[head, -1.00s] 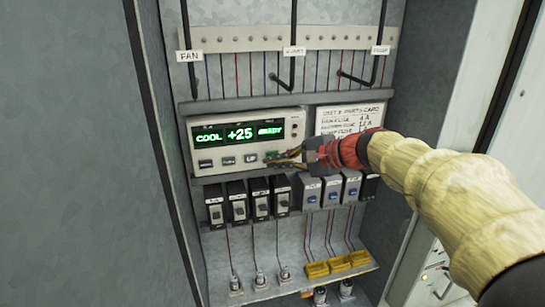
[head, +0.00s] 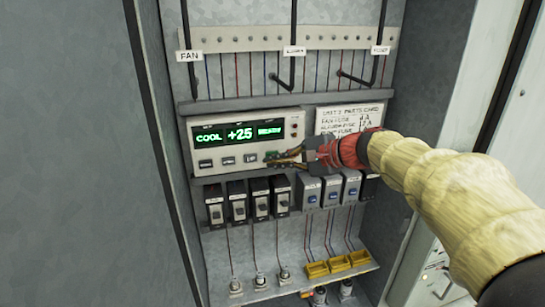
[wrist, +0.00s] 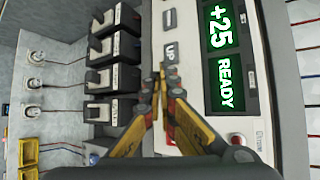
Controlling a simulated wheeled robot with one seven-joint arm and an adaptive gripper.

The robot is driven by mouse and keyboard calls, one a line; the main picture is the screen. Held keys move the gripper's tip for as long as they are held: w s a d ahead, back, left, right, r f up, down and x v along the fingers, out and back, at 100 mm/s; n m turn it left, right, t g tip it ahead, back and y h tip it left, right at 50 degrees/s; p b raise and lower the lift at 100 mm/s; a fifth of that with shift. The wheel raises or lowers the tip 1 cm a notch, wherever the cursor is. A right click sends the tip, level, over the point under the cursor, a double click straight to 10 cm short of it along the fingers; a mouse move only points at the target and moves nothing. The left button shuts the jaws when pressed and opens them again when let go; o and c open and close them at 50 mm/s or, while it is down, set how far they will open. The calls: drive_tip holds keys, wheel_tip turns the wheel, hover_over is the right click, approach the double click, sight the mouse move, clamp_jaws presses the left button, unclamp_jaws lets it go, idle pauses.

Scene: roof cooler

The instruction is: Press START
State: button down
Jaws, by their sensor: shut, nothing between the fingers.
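The control panel (head: 292,128) is a pale box with a lit green display (head: 240,133). In the wrist view the display (wrist: 221,55) reads +25 and READY; in the head view it shows COOL, +25 and a smeared last word. A row of small buttons runs below it. In the wrist view my gripper (wrist: 162,75) covers that spot, beside the UP button (wrist: 170,51). Contact cannot be told.
Black switch modules (head: 238,201) and grey modules with blue switches (head: 333,192) stand below the panel. A parts card (head: 348,118) is at its right. Yellow blocks (head: 338,264) lie lower.

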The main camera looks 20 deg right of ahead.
drive_tip(key=shift+w, duration=0.15)
drive_tip(key=shift+w, duration=0.25)
